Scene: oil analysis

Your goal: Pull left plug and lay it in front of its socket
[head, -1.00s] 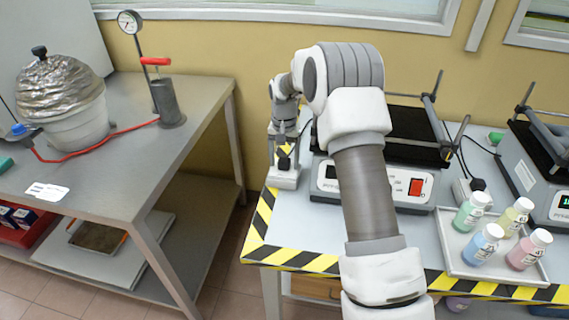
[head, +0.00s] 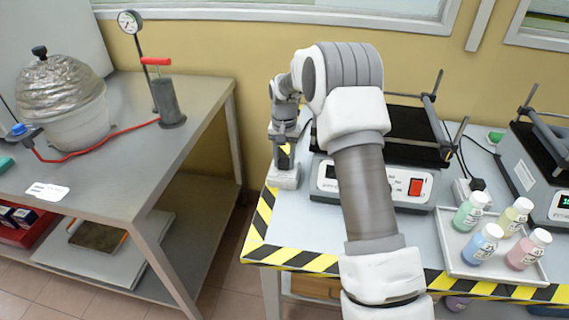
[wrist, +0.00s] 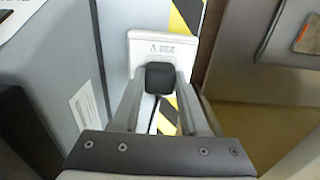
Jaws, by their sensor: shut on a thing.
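My gripper (wrist: 161,84) is shut on the left plug (wrist: 160,73), a small black block between the two fingertips in the wrist view. The left socket (wrist: 146,46), a white box with a printed label, lies just beyond the plug. In the head view the left socket (head: 284,180) stands at the left end of the striped bench, with my gripper (head: 285,158) pointing down above it. The plug overlaps the socket in the wrist view, and I cannot tell whether its prongs are clear of the holes.
A hotplate-like device (head: 410,190) with a red switch stands right of the socket. A tray (head: 470,268) with several bottles lies farther right. A second socket (head: 462,196) with a black plug (head: 478,184) is behind it. A grey table (head: 175,95) stands left across a gap.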

